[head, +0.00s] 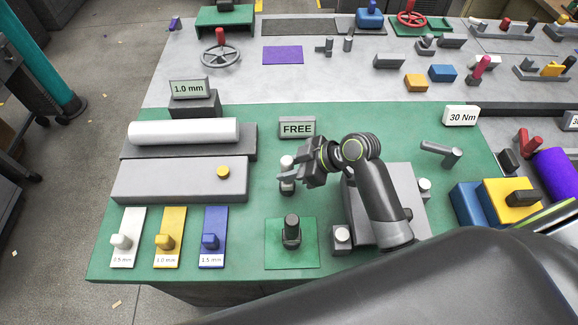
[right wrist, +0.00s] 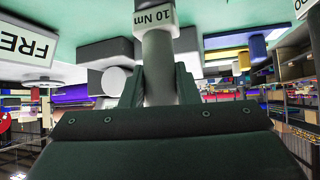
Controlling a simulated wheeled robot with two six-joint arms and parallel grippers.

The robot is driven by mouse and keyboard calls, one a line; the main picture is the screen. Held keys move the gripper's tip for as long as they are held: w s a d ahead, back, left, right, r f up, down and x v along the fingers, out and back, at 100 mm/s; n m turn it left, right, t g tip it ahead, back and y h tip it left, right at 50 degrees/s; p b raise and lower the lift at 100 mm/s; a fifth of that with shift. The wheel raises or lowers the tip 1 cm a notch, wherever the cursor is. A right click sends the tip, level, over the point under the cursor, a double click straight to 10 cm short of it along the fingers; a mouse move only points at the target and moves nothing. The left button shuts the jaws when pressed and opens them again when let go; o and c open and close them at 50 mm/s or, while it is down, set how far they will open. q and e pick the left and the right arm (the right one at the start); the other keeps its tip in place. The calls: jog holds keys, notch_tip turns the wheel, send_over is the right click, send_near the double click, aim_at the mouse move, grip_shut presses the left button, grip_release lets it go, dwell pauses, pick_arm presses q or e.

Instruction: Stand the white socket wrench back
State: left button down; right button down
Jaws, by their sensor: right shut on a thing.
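My right gripper (head: 290,176) reaches over the green mat from the right, just below the FREE sign. It is shut on an upright piece with a white top (head: 287,161), which I take to be the white socket wrench; its lower part is grey. In the right wrist view its pale shaft (right wrist: 157,75) stands between the two fingers (right wrist: 158,92), with a "10 Nm" label at the top edge. I cannot tell whether its lower end touches the mat. My left gripper is not in view.
The FREE sign (head: 297,128) stands close behind the gripper. A green plate (head: 278,258) with a dark post (head: 291,231) is in front. A grey block (head: 405,190) lies under my right arm. A grey tool (head: 440,153) lies right, near the 30 Nm sign (head: 462,116). Colored gauges (head: 213,225) are left.

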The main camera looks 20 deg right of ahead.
jog(key=shift+f, duration=0.1)
jog(key=c, duration=1)
grip_release()
jog(key=shift+c, duration=0.2)
jog(key=b+v, duration=0.2)
jog(key=v, duration=1.5)
jog(key=shift+d, duration=0.1)
